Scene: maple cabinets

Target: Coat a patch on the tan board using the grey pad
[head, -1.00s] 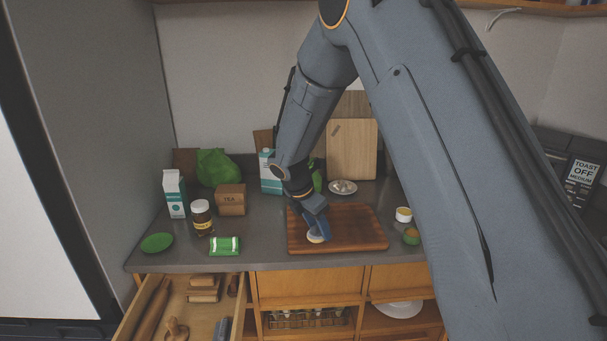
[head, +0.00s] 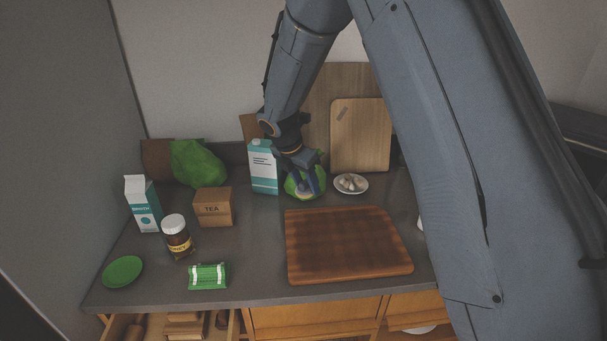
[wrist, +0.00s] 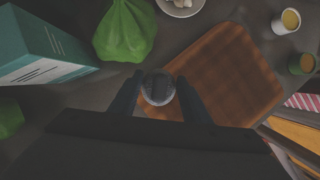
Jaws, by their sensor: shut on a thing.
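My gripper (head: 306,190) is shut on a round grey pad, which shows between the fingers in the wrist view (wrist: 158,88). In the head view it is held in front of a green bag, beyond the back edge of a brown wooden board (head: 350,270) lying flat on the counter. In the wrist view the pad appears beside this board's left corner (wrist: 225,80). The board's middle looks slightly darker than its edges; I cannot tell whether that is a coating. A paler tan board (head: 360,135) leans upright against the wall. The pad's underside is hidden.
A carton (head: 263,168), the green bag (head: 318,184) and a plate of white pieces (head: 350,184) stand close around my gripper. A tea box (head: 213,207), jar (head: 176,238), broth carton (head: 142,205) and green packet (head: 208,276) stand left. An open drawer (head: 170,328) lies below.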

